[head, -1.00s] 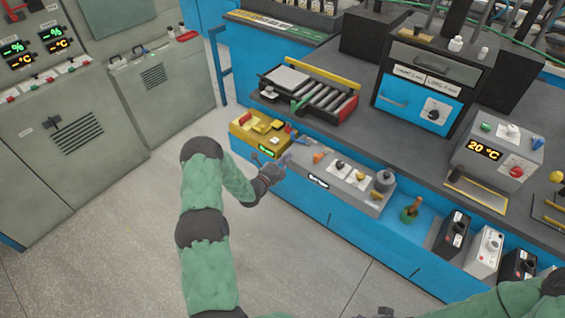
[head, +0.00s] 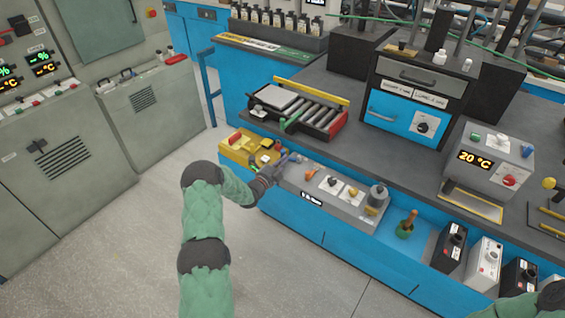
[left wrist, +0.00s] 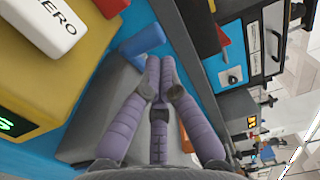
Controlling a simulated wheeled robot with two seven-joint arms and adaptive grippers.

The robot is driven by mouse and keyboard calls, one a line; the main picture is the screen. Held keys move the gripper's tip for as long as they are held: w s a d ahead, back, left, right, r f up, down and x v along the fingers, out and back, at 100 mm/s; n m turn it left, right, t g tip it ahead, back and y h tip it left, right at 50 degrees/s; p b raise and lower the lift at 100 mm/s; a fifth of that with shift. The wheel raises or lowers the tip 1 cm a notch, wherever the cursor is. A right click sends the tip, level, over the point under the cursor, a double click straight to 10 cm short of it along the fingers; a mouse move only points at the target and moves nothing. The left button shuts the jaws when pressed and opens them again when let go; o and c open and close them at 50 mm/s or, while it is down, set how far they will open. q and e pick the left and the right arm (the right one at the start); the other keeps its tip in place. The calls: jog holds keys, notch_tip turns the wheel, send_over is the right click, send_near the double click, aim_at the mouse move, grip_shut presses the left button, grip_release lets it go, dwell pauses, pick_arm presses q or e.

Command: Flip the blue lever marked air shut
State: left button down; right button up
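A blue lever (left wrist: 142,40) stands just beyond my left fingertips in the left wrist view; its marking cannot be read. In the head view the lever is small, beside my left gripper (head: 285,160) on the grey control panel (head: 338,207). The purple fingers of my left gripper (left wrist: 159,64) are together at the tips with nothing visible between them. The tips look close to the lever, but I cannot tell whether they touch it. My right gripper is out of view; only part of that arm shows at the lower right.
A yellow box (head: 236,143) with a white ZERO button (left wrist: 45,25) is left of the lever. An orange lever (head: 311,174) is just right of my left gripper. A roller tray (head: 318,107) stands on the bench behind. The floor in front is clear.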

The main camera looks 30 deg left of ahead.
pick_arm(q)
jog(key=shift+w+a+f+m+h+b, duration=0.1)
jog(key=shift+w+a+m+h+b, duration=0.1)
jog(key=shift+m+h+b, duration=0.25)
jog(key=shift+w+a+m+h+b, duration=0.1)
jog(key=shift+a+m+h+b, duration=0.2)
jog(key=shift+h, duration=0.35)
jog(key=shift+w+a, duration=0.2)
jog(key=shift+w, duration=0.2)
jog(key=shift+s, duration=0.1)
